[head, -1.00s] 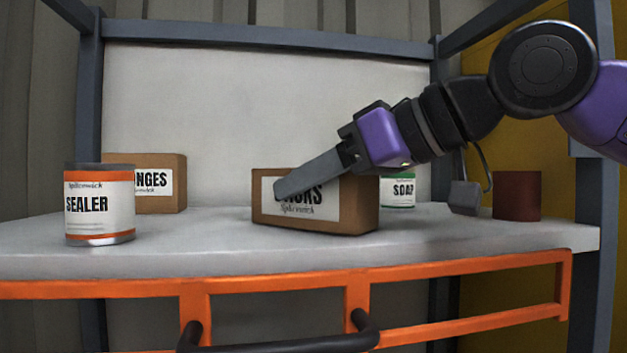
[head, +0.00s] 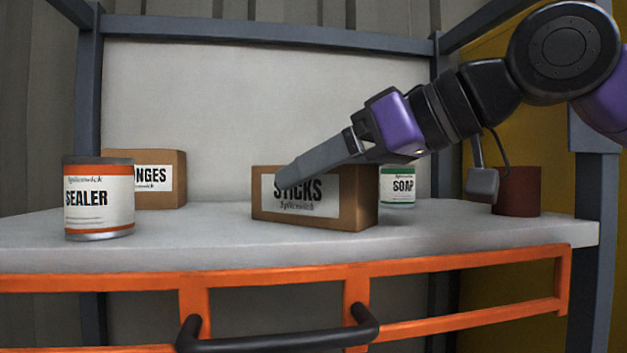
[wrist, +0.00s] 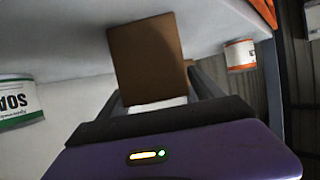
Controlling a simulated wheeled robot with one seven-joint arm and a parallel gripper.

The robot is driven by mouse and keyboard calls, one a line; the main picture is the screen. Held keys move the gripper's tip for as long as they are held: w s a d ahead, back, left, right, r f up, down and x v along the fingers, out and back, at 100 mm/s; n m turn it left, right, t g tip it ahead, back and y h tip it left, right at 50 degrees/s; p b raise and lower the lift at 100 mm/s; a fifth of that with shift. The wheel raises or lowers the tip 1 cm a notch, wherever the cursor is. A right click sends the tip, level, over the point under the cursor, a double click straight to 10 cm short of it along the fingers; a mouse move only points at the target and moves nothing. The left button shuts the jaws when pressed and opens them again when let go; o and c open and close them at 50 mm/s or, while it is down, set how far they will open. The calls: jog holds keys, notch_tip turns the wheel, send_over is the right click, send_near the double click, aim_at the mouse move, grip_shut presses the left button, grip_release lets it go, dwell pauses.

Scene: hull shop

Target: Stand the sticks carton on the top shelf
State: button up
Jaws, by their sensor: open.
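The sticks carton (head: 358,208) is a brown box with a white label, resting on the pale shelf (head: 450,228) near its middle. Its label reads upright and its long side lies level. My gripper (head: 285,182) reaches in from the right, with one grey finger across the carton's upper front; the other finger is hidden in the head view. In the wrist view the carton's plain brown end (wrist: 147,55) shows ahead of my open gripper (wrist: 160,95), roughly between the fingers. I cannot tell whether either finger touches it.
A sealer can (head: 98,205) stands at front left, with a sponges carton (head: 172,170) behind it. A soap can (head: 400,195) stands just behind the carton's right end, and a dark red cylinder (head: 520,190) further right. An orange rail (head: 450,275) with a black handle runs below the shelf edge.

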jog(key=b+v, duration=0.1)
jog(key=v, duration=0.9)
jog(key=shift+d+b, duration=0.25)
jog(key=shift+b, duration=0.1)
jog(key=shift+s+r, duration=0.1)
jog(key=shift+s, duration=0.05)
